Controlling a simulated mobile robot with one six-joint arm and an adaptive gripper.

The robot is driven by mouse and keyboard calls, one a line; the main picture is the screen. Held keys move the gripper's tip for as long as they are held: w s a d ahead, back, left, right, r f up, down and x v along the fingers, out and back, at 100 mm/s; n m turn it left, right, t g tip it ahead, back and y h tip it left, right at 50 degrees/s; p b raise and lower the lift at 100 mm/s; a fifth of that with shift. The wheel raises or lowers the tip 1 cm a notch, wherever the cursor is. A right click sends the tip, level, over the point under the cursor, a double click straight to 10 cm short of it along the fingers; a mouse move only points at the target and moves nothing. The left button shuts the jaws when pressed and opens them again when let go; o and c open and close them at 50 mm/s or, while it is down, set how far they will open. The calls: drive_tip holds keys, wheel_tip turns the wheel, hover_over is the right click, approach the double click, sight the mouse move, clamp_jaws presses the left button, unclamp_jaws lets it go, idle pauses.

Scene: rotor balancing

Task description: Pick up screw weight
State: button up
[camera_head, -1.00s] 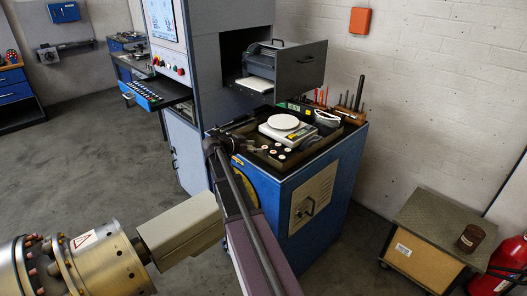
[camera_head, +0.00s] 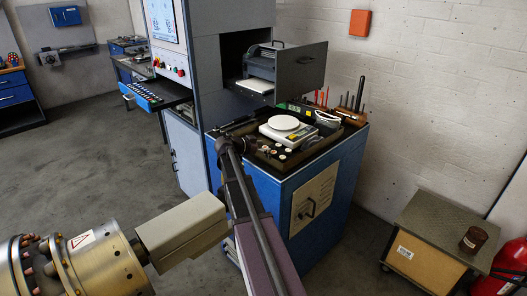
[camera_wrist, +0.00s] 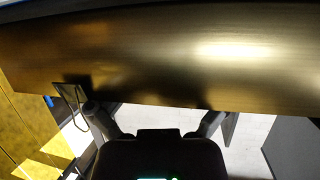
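Several small round pieces with pale tops (camera_head: 282,156) sit in the dark tray on the blue cabinet in the head view. They may be the screw weights, but they are too small to tell. My gripper (camera_head: 226,143) is at the left end of the tray, left of these pieces and apart from them. In the wrist view the two fingers of my gripper (camera_wrist: 150,112) are spread wide with nothing seen between them. A large brass-coloured curved surface (camera_wrist: 170,50) fills the top of that view, close up; I cannot tell what it belongs to.
A white scale with a round pan (camera_head: 284,122) stands in the tray (camera_head: 322,147). Upright tools (camera_head: 352,104) stand at the back right. A low cart (camera_head: 432,228) with a brown can (camera_head: 474,240) is at right.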

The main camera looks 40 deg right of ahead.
drive_tip(key=shift+s+f, duration=0.1)
drive_tip(key=shift+f, duration=0.1)
drive_tip(key=shift+o, duration=0.9)
drive_tip(key=c, duration=0.6)
clamp_jaws()
drive_tip(key=shift+w+r, duration=0.15)
drive_tip(key=shift+w, duration=0.05)
